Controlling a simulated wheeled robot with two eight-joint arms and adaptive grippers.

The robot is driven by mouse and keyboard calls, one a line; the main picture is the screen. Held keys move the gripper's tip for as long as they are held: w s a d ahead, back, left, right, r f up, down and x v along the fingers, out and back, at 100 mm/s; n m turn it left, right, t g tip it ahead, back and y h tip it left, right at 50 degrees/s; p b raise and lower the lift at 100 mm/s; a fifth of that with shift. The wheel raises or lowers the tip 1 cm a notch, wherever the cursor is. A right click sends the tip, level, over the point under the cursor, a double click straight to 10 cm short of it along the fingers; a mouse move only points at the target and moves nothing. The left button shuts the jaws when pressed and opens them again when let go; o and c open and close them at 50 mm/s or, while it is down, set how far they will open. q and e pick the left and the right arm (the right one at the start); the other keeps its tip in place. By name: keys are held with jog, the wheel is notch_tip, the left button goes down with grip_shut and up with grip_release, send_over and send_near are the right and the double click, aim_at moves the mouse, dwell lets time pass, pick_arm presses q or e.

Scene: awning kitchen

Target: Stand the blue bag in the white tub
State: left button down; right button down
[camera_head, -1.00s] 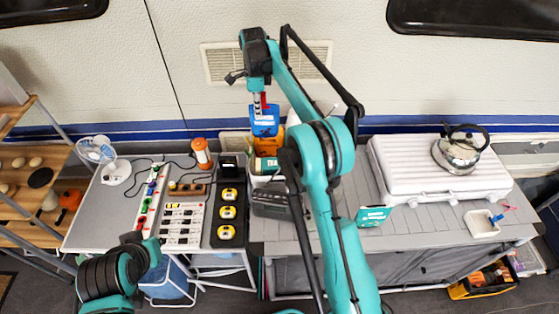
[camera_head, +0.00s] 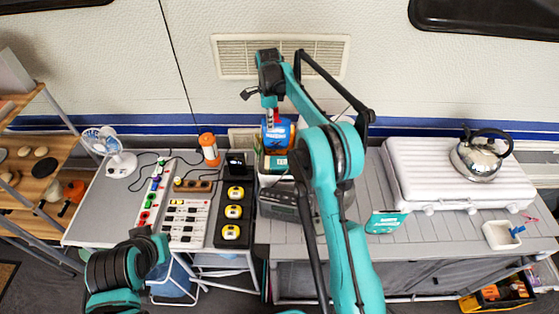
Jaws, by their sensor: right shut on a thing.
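The blue bag (camera_head: 276,137), with an orange and white label, hangs upright below my right gripper (camera_head: 271,116), which is shut on its top. It is over the white tub (camera_head: 262,181) at the back of the right counter. The tub also holds a green and white pack (camera_head: 273,164), and an orange item shows beside the bag. Whether the bag's bottom touches anything is hidden by the pack.
A dark radio (camera_head: 279,203) stands in front of the tub. A white stove (camera_head: 440,180) with a kettle (camera_head: 480,157) and a small white tray (camera_head: 499,240) are to the right.

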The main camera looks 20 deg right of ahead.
notch_tip(320, 180, down, 15)
jog(key=b, duration=0.1)
jog(key=shift+b, duration=0.4)
jog(key=shift+f, duration=0.15)
jog(key=c, duration=1.6)
grip_release()
jog(key=shift+c, duration=0.2)
